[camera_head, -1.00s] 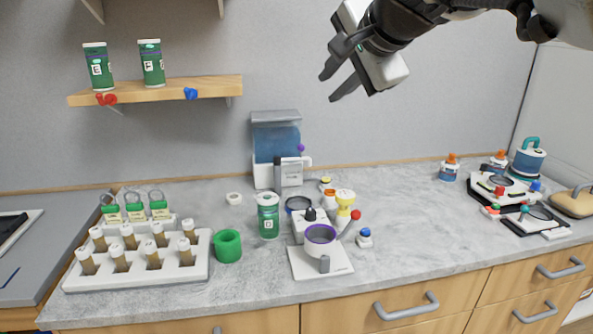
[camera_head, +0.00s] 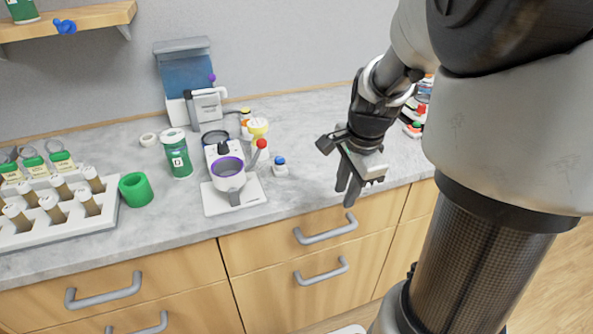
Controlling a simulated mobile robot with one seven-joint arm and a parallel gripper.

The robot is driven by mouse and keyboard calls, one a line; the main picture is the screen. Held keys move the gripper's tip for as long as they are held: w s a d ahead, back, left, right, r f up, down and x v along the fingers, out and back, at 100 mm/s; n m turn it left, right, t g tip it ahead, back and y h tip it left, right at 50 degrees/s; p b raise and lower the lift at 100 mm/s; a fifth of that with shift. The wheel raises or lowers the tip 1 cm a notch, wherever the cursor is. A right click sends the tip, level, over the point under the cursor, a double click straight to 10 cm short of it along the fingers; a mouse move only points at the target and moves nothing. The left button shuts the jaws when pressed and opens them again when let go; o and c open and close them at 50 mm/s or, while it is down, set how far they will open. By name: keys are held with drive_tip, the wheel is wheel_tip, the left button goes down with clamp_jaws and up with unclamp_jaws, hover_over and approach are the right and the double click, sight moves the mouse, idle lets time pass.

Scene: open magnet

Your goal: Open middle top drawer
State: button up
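The middle top drawer (camera_head: 280,243) is a wooden front under the grey counter, with a grey bar handle (camera_head: 325,228). The drawer looks closed, its front level with those beside it. My gripper (camera_head: 348,188) is above and slightly right of that handle, near the counter's front edge, with its fingers pointing down. Its two fingers are a little apart with nothing between them. The gripper appears apart from the handle, and the handle is fully visible.
A lower drawer handle (camera_head: 321,271) sits below, and a left drawer handle (camera_head: 103,291) is to the left. On the counter are a white device with a purple ring (camera_head: 228,172), a blue-capped bottle (camera_head: 280,167), a green jar (camera_head: 176,153) and a vial rack (camera_head: 60,215). My arm hides the right side.

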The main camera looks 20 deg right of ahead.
sight(331, 231)
drive_tip(key=w+f+b, duration=0.1)
drive_tip(key=f, duration=0.4)
drive_tip(key=w+f+b, duration=0.1)
drive_tip(key=f, duration=0.5)
drive_tip(key=w+f+b, duration=0.1)
drive_tip(key=f+b, duration=0.1)
drive_tip(key=f, duration=0.3)
drive_tip(key=shift+w+a+f, duration=0.15)
drive_tip(key=shift+a+f, duration=0.05)
drive_tip(key=shift+f, duration=0.2)
drive_tip(key=shift+c, duration=0.3)
clamp_jaws()
